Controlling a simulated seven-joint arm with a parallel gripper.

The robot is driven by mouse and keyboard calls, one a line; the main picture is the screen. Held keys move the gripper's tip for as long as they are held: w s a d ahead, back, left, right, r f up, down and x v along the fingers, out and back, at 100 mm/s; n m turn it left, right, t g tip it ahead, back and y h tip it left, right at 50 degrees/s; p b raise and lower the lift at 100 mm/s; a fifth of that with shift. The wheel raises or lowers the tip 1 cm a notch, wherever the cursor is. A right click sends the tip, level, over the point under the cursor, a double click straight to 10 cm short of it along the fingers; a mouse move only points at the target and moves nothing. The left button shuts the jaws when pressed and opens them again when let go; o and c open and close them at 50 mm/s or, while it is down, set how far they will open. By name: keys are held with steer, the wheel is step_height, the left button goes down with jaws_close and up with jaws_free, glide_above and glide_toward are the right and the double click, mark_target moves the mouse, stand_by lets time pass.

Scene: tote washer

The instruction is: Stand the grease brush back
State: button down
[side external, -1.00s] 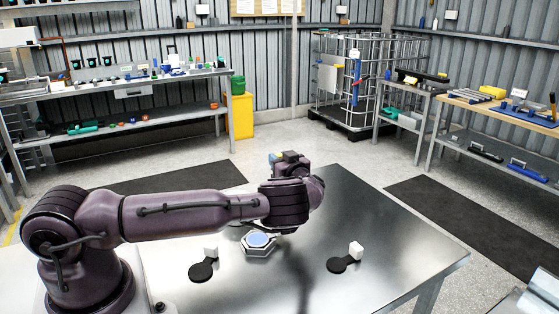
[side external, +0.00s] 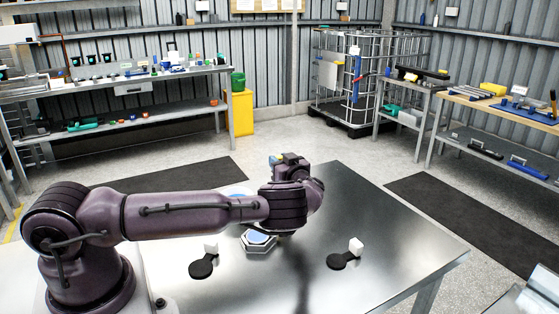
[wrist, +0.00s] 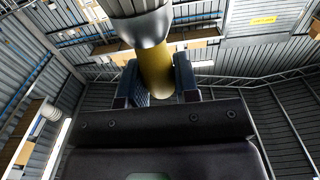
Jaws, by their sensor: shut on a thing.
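The grease brush shows in the wrist view as a yellow handle (wrist: 157,74) with a silver collar (wrist: 144,27) above it. My gripper (wrist: 157,85) is shut on the yellow handle, one dark finger on each side. In the side view my gripper's fingers and the brush are hidden behind my wrist, which is over the steel table (side external: 390,240). A hexagonal pale holder with a blue top (side external: 258,240) sits on the table just below and left of my wrist.
A pale blue and white shape (side external: 239,193) shows partly behind my arm. The table's right side is clear.

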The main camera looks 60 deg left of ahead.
steer(key=shift+f, duration=0.35)
stand_by(0.3)
steer(key=shift+f, duration=0.8)
jaws_free()
stand_by(0.6)
stand_by(0.3)
steer(key=d, duration=0.9)
stand_by(0.8)
